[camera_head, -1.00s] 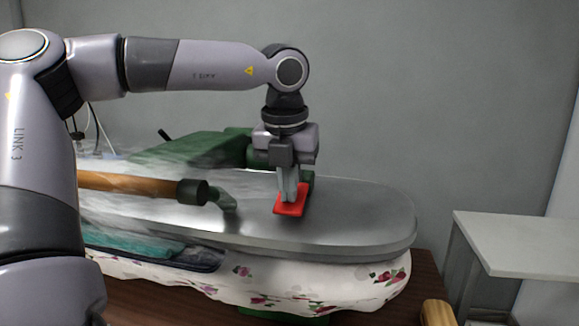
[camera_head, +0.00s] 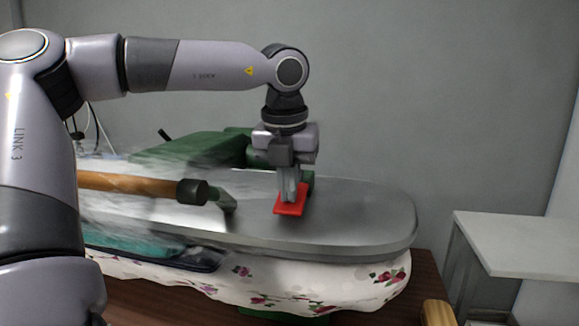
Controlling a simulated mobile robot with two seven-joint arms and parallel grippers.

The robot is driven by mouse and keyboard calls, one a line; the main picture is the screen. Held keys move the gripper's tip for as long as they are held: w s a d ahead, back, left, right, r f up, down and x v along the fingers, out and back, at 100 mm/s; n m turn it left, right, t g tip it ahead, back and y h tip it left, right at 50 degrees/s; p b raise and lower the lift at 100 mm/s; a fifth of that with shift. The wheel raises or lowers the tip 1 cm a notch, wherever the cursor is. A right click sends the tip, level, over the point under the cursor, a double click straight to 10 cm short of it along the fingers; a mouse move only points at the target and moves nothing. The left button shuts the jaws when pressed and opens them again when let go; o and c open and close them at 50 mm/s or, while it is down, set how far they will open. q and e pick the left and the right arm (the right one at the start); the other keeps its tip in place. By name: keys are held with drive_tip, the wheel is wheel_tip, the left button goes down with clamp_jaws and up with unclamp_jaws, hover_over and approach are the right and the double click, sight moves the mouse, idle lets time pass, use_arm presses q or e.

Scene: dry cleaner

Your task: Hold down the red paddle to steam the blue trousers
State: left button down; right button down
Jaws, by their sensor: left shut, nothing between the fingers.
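The red paddle (camera_head: 290,208) is a small flat plate on top of the grey metal press head (camera_head: 370,215). My left gripper (camera_head: 289,196) points straight down with its fingers shut and empty, and its tips are against the paddle. The press head is lowered over a white flowered pad (camera_head: 340,282). A dark blue edge of cloth, likely the blue trousers (camera_head: 200,262), shows between head and pad at the left. The rest of it is hidden. White steam blurs the left part of the press. My right gripper is not in view.
A wooden bar handle (camera_head: 130,184) with a dark end runs across the press head at the left. Teal cloth (camera_head: 135,245) lies beside the dark blue cloth. A white table (camera_head: 520,240) stands at the right. A green machine part (camera_head: 195,150) is behind.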

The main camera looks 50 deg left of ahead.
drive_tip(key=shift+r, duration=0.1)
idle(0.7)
use_arm(q)
drive_tip(key=shift+p+v, duration=0.65)
drive_tip(key=shift+v, duration=0.15)
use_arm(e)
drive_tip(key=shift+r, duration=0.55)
use_arm(q)
drive_tip(key=shift+w+a, duration=0.1)
